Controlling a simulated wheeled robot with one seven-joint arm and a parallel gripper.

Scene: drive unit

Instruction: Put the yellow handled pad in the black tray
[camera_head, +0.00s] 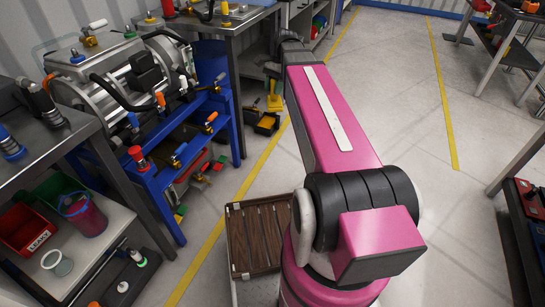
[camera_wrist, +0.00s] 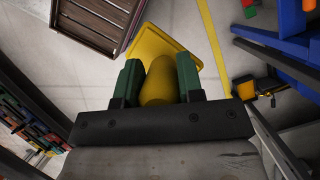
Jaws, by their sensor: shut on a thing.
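The yellow handled pad (camera_wrist: 158,46) is in my gripper (camera_wrist: 158,82) in the wrist view. The green fingers are shut on its rounded yellow handle, and its flat plate extends beyond them. In the head view, the yellow pad (camera_head: 275,103) shows small below the dark end of my arm, past the blue bench. A small black tray-like thing (camera_head: 266,123) with yellow on it is close to the pad in that view. It seems to show at the right of the wrist view (camera_wrist: 268,88), apart from the pad; its inside is unclear.
A brown slatted crate (camera_head: 258,237) stands on the floor near my base. A blue bench (camera_head: 155,178) with tools and a metal machine stands to the left. A yellow line (camera_head: 205,250) runs along the floor. Open floor (camera_head: 395,90) lies to the right.

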